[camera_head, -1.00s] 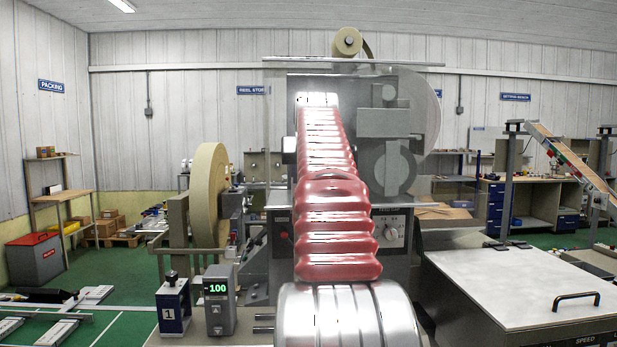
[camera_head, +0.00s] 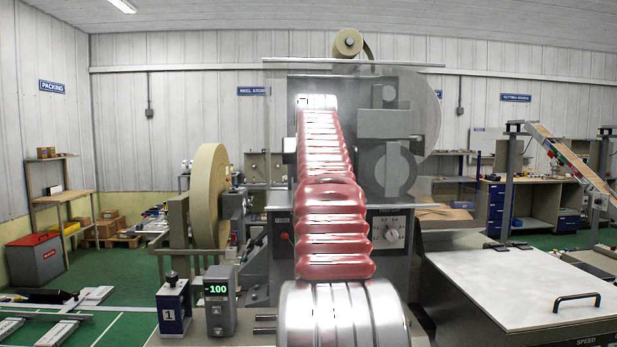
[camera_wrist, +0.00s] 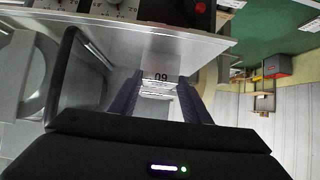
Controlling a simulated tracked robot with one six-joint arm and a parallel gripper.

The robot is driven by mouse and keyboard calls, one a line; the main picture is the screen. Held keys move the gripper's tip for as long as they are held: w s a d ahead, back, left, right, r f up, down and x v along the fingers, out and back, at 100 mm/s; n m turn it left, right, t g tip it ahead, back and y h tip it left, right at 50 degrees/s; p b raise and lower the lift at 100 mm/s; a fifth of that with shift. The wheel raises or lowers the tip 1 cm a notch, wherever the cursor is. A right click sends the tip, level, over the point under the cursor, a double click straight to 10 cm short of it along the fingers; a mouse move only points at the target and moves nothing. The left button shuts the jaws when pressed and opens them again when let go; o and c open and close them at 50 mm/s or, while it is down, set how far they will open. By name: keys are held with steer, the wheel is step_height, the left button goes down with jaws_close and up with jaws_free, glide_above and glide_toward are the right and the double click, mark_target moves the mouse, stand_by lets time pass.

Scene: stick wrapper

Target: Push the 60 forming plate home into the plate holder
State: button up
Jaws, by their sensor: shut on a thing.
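The 60 forming plate (camera_wrist: 160,88) is a pale metal piece in the middle of the wrist view. Its black 60 appears upside down there. My gripper (camera_wrist: 160,79) is shut on the plate, with one dark finger on each side of it. The plate's far end is close to a grey metal edge of the machine (camera_wrist: 140,38). I cannot tell the plate holder apart, nor how deep the plate sits. In the head view my own arm hides the gripper and the plate.
The machine's clear guard (camera_head: 275,120) and knob panel (camera_head: 390,232) stand behind my arm. A large tan reel (camera_head: 209,195) is at left. A small box with a green display (camera_head: 219,290) reads -100.

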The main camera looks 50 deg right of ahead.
steer(key=shift+w+d, duration=0.25)
steer(key=shift+w, duration=0.05)
steer(key=o, duration=1.2)
steer(key=v, duration=1.3)
steer(key=shift+s+a+r, duration=0.15)
steer(key=shift+s+a, duration=0.05)
steer(key=shift+a, duration=0.1)
